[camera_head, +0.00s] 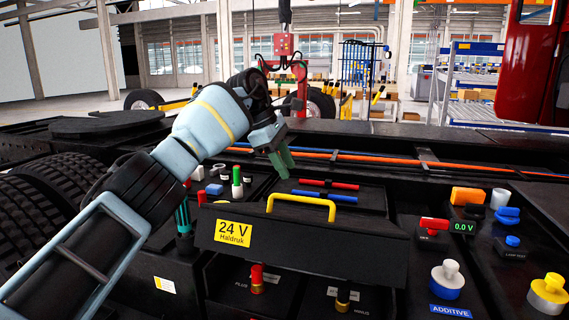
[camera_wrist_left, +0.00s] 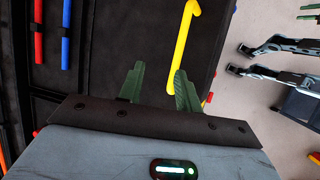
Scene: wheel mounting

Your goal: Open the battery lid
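The battery lid (camera_head: 300,250) is a dark panel with a yellow "24 V Haldruk" label and a yellow handle (camera_head: 300,200). Below its front edge show a red PLUS terminal (camera_head: 257,278) and a dark MINUS terminal (camera_head: 342,298). I cannot tell how far the lid is raised. My left gripper (camera_head: 281,163) hangs above and behind the handle, apart from it. My right gripper is not in the head view.
Red (camera_head: 328,185) and blue (camera_head: 325,196) bars lie behind the handle. Coloured caps (camera_head: 236,178) stand left of it. A 0.0 V meter (camera_head: 462,227) and an additive bottle (camera_head: 447,279) stand to the right. Orange lines (camera_head: 400,160) run behind.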

